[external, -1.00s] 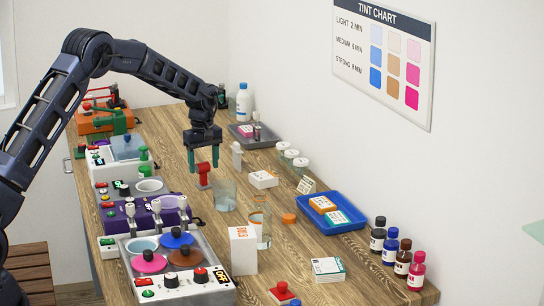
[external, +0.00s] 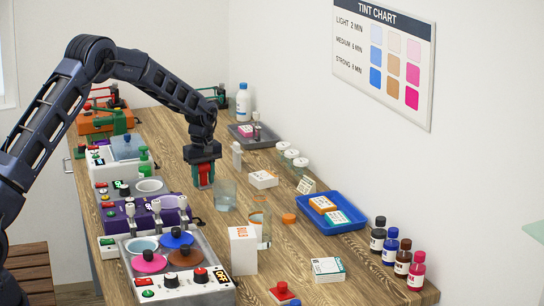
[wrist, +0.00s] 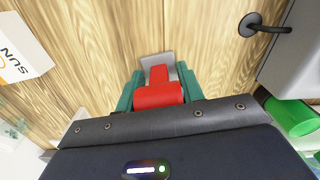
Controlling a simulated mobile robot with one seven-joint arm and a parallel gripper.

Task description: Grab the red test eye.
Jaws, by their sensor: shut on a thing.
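The red test eye (external: 204,176) is a small upright red piece on the wooden table, left of a clear glass beaker (external: 225,196). My gripper (external: 205,174) points straight down over it, with its teal fingers on either side. In the wrist view the red test eye (wrist: 158,94) sits between the teal fingers of my gripper (wrist: 159,88), with a grey plate behind its red stem. The gripper is shut on it. Its lower end appears to be at table level; I cannot tell whether it touches the table.
A purple device (external: 148,218) and a white device with round lids (external: 180,285) line the left edge. A white box (external: 243,250), blue tray (external: 332,226) and several small bottles stand to the right and front. A small red-topped piece (external: 282,291) sits at the front.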

